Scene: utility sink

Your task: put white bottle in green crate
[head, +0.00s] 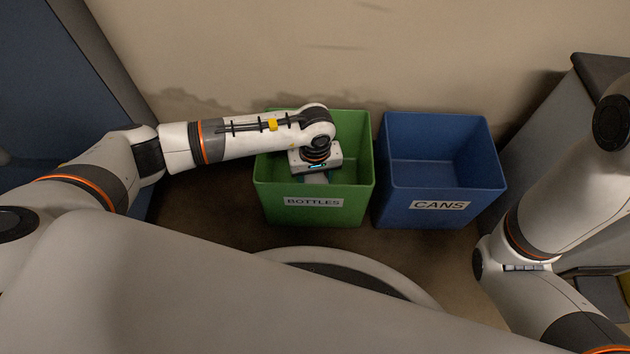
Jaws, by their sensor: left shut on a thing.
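The green crate (352,194) stands on the floor at the middle, with a BOTTLES label on its front. My left arm reaches over its left rim. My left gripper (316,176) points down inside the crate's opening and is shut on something. Only a small pale bit shows below the gripper body; it may be the white bottle, but the gripper hides it and I cannot make out its shape. I cannot tell whether it touches the crate floor. My right arm shows at the right edge, but its gripper is out of view.
A blue crate (440,185) labelled CANS stands close to the right of the green one and looks empty. The wall (400,50) is right behind both crates. A grey cabinet (545,140) stands at the right, and a blue panel (55,90) at the left.

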